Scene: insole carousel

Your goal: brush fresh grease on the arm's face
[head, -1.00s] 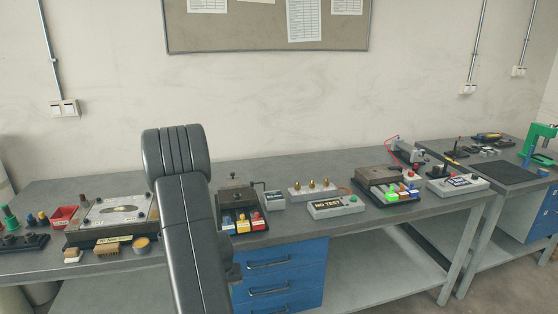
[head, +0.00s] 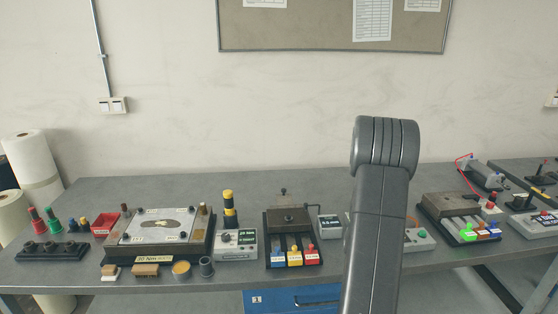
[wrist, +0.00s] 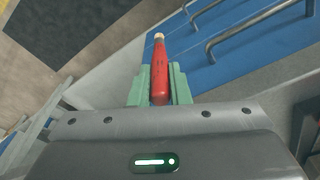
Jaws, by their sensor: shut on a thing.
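In the wrist view my gripper (wrist: 159,78) is shut on a slim red tool (wrist: 160,72) with a pale tip, between its two green fingers. The pale tip points away from my wrist and touches nothing visible. In the head view my arm stands in front of the bench, and the gripper is hidden. A round tin with yellow-orange contents (head: 181,270) sits at the bench's front edge. Behind it is a dark fixture with a light metal plate (head: 130,232) that carries a small oval part (head: 157,224). I cannot tell which surface is the arm's face.
A wooden brush-like block (head: 145,270) and a dark cup (head: 206,266) flank the tin. A tool rack (head: 50,252) and red tray (head: 104,223) stand left. Boxes with coloured tags (head: 293,256) stand right of the fixture. Blue drawers (head: 290,299) are below.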

